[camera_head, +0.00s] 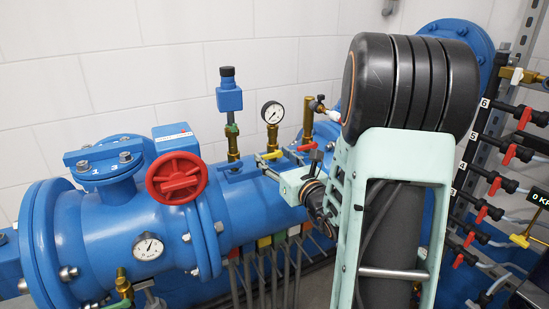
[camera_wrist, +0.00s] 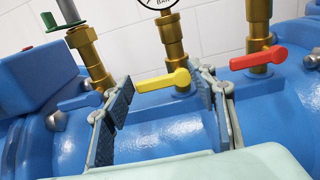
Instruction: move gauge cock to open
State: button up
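The gauge cock is a brass valve with a yellow lever (camera_wrist: 165,82); the lever lies roughly across the pipe, pointing left from the stem in the wrist view. The cock also shows in the head view (camera_head: 271,155), below a round dial gauge (camera_head: 272,112). In the head view my gripper (camera_head: 276,163) is at the cock, partly hidden by my wrist. I cannot tell how deep the lever sits between the pads.
A brass valve with a red lever (camera_wrist: 258,58) stands close right of my right finger. The blue pipe (camera_wrist: 165,135) lies below. A red handwheel (camera_head: 177,178) is further left; red-handled valves (camera_head: 481,140) stand at right.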

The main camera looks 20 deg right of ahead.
jog(key=c, duration=0.6)
jog(key=shift+c, duration=0.2)
jog(key=shift+r+m, duration=0.1)
jog(key=shift+m, duration=0.3)
jog(key=m+p, duration=0.1)
jog(key=m, duration=0.1)
jog(key=d+r+m+p, duration=0.1)
jog(key=m, duration=0.2)
jog(key=m+p, duration=0.1)
jog(key=m, duration=0.2)
jog(key=shift+d+r, duration=0.15)
jog(key=shift+r, duration=0.2)
jog(key=m+p, duration=0.2)
jog(key=d+m+p, duration=0.1)
jog(key=m, duration=0.2)
jog(key=shift+d+r+m+p, duration=0.1)
jog(key=shift+r+m+p, duration=0.1)
jog(key=shift+m+p, duration=0.15)
jog(key=shift+d+f+m+p, duration=0.1)
jog(key=shift+d+m+p, duration=0.15)
jog(key=shift+m+p, duration=0.55)
jog(key=shift+d+f+m+p, duration=0.1)
jog(key=shift+d+m+p, duration=0.1)
jog(key=shift+m+p, duration=0.55)
jog(key=shift+m, duration=0.3)
